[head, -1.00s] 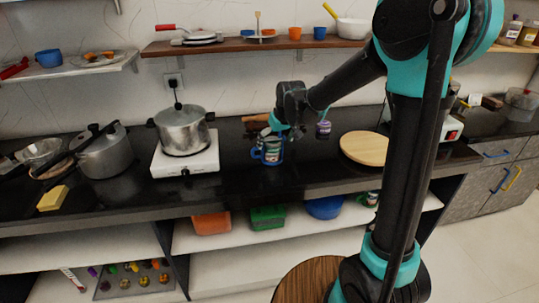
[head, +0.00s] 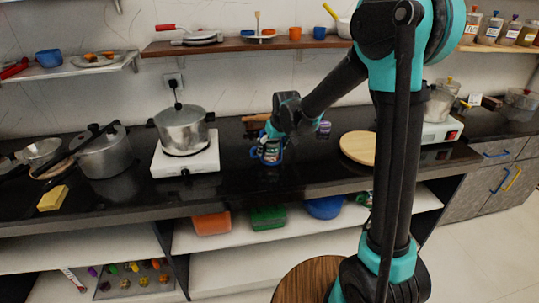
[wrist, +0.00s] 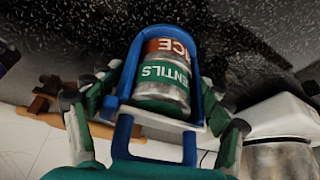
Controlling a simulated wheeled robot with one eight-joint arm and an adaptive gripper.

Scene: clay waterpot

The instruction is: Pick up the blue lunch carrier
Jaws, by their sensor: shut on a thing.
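The blue lunch carrier (head: 268,153) is over the black counter, to the right of the white stove; I cannot tell whether its base touches the counter. In the wrist view the carrier (wrist: 209,102) shows a blue frame and handle around stacked metal tins, with orange and green labels. The green label reads "LENTILS". My gripper (head: 272,131) is at the top of the carrier. In the wrist view my gripper (wrist: 157,135) has its fingers on both sides of the blue handle and is shut on it. The carrier's far end is partly hidden.
A metal pot (head: 183,128) sits on the white stove (head: 186,158) to the left. A purple-lidded jar (head: 324,128) and a round wooden board (head: 358,148) are to the right. A wooden shelf (head: 230,45) hangs above. Counter space in front of the carrier is clear.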

